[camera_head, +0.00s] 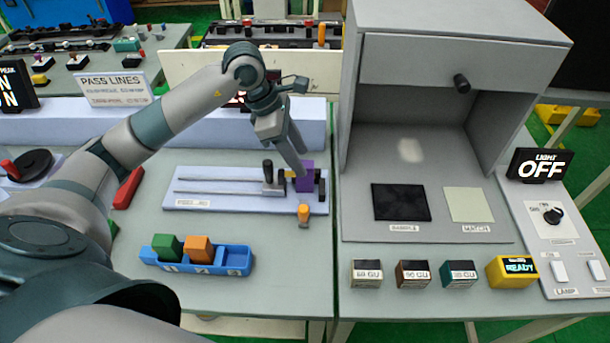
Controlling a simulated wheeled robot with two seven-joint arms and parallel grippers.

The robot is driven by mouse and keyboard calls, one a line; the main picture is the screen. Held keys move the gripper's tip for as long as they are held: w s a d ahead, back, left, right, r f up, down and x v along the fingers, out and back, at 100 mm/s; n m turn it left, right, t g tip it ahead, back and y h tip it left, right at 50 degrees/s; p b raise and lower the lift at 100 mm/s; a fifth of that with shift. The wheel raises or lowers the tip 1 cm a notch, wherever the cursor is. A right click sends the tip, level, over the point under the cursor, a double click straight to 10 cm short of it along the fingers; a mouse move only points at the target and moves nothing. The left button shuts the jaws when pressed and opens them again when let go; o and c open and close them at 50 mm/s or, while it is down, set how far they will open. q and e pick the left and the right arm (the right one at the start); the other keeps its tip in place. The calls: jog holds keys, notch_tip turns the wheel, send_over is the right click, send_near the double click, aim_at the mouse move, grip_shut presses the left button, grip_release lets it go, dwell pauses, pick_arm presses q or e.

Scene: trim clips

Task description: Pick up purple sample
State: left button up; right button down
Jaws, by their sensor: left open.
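The purple sample (306,175) is a small purple block at the right end of the pale rail fixture (225,203), between dark and metal clamp parts. My left gripper (300,170) reaches down over it with its fingertips at the block. The jaws are open, and the fingers partly hide the block's left side. I cannot tell whether they touch it. My right gripper is not in view.
A blue tray (238,262) in front holds a green block (167,247) and an orange block (199,248). An orange knob (303,212) stands by the fixture's front edge. A grey booth (356,120) stands at right, with several small labelled blocks before it.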

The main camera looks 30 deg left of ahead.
aim_at(305, 184)
pick_arm(q)
jog(key=shift+w+d+f+p, duration=0.1)
jog(key=shift+d+f+p, duration=0.05)
jog(key=shift+f+p, duration=0.45)
jog(key=p+x, duration=0.1)
jog(key=x, duration=0.2)
jog(key=shift+p, duration=0.3)
jog(key=shift+w+f, duration=0.15)
jog(key=shift+f, duration=0.25)
jog(key=c, duration=1.1)
